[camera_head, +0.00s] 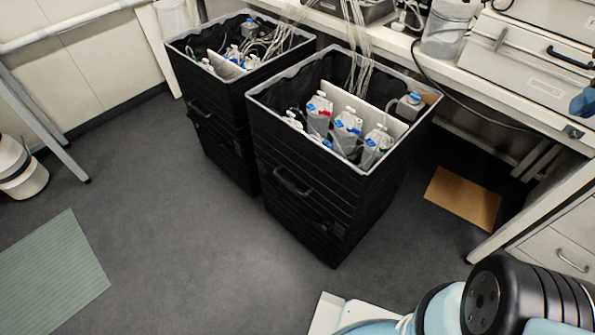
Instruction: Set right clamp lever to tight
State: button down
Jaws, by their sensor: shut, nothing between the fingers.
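I cannot make out a right clamp lever for certain. The right black crate (352,180) holds several clear bottles with white caps and small coloured parts. One bottle (318,115) has blue and red parts, one (346,131) has blue parts, and one (375,147) has blue and green parts. Whether any of these parts is a clamp lever is too small to tell. My arm's black and light blue links show at the bottom right, apart from the crates. My gripper is not in view.
A left black crate (212,112) with tubing stands beside the right one. A white bench (460,70) runs behind them, with a grey lidded box (525,55) on it. A brown mat (463,199) and a green mat (50,272) lie on the floor.

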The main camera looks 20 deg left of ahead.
aim_at(263, 177)
jog(key=z, duration=0.5)
jog(key=k, duration=1.75)
jog(key=u, duration=1.05)
jog(key=i, duration=1.1)
jog(key=z, duration=0.1)
